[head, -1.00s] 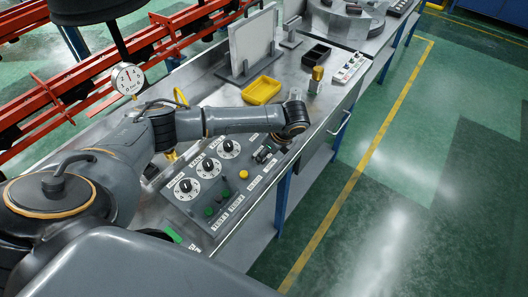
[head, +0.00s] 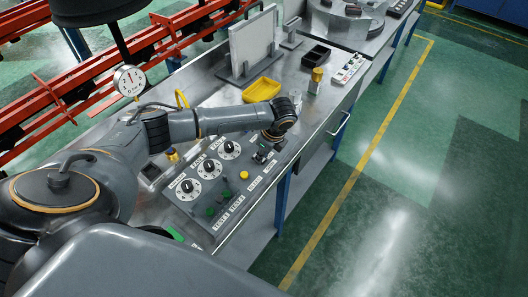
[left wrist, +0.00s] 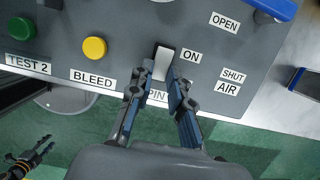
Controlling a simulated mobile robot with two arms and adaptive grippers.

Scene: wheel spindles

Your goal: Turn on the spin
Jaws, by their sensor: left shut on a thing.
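The spin switch (left wrist: 164,56) is a pale toggle in a dark slot on the grey control panel (left wrist: 110,20), with an "ON" label to its right. Its lower label, ending in "PIN", is partly covered by my fingers. My left gripper (left wrist: 160,74) has its fingertips around the lower part of the toggle and is shut on it. In the head view my left gripper (head: 267,143) reaches down to the panel's right part, and the switch is hard to make out. My right gripper (left wrist: 38,150) hangs over the floor at the lower left of the left wrist view, fingers apart.
A yellow bleed button (left wrist: 94,48) and a green test button (left wrist: 21,28) are left of the switch. A blue handle (left wrist: 272,8) is at upper right. Several dials (head: 187,188), a yellow tray (head: 261,90) and a brass-coloured part (head: 316,75) are on the bench.

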